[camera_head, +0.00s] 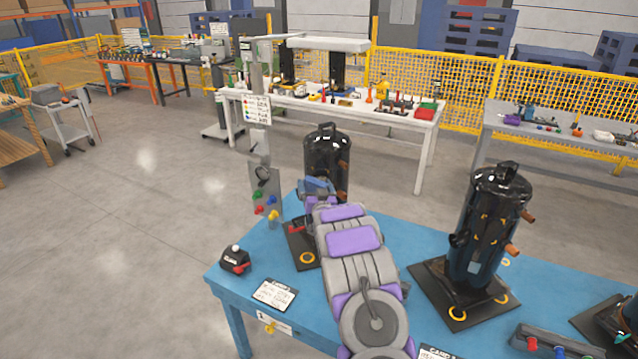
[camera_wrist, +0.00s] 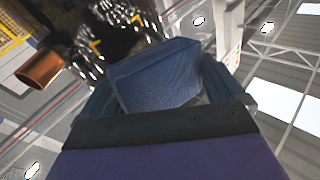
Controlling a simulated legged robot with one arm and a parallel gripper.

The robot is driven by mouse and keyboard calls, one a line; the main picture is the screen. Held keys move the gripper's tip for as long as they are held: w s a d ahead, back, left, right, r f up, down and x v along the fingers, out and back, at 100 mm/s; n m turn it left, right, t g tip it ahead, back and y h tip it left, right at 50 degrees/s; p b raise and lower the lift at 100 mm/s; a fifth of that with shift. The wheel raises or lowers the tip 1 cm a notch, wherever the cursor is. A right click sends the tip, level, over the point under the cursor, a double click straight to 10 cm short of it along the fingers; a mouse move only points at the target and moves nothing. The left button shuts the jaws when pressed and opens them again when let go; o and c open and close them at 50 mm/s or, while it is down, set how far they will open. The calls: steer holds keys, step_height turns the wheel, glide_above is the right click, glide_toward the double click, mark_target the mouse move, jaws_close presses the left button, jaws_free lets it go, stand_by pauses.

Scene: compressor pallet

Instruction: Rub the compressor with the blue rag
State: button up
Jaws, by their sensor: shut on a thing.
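A black cylindrical compressor (camera_head: 326,150) stands upright on a dark base plate on the blue table, with copper stubs on its right side. My gripper (camera_head: 318,188) is in front of its lower body, shut on the blue rag (camera_head: 320,183). In the wrist view the blue rag (camera_wrist: 160,78) fills the space between the fingers. The glossy black compressor (camera_wrist: 112,25) is just beyond it, with a copper stub (camera_wrist: 40,68) at left. I cannot tell whether the rag touches the compressor. My arm hides part of the base plate.
A second black compressor (camera_head: 490,225) stands to the right on the blue table (camera_head: 225,275). A black box with a red knob (camera_head: 235,261), a label card (camera_head: 275,294) and a panel of colored buttons (camera_head: 265,195) are at the left. A white workbench (camera_head: 425,128) stands behind.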

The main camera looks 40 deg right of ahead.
steer(key=shift+w+a+f, duration=0.25)
steer(key=shift+a+f, duration=0.1)
steer(key=shift+f, duration=0.15)
steer(key=shift+w+a+f, duration=0.2)
steer(key=shift+a+f, duration=0.1)
steer(key=shift+f, duration=0.4)
steer(key=shift+w+f, duration=0.15)
steer(key=shift+f, duration=0.15)
steer(key=shift+a, duration=0.2)
steer(key=shift+f, duration=0.3)
steer(key=s+a+r+p, duration=0.1)
steer(key=s+a, duration=0.3)
steer(key=a, duration=0.2)
steer(key=shift+a+r, duration=0.15)
steer(key=shift+r, duration=0.05)
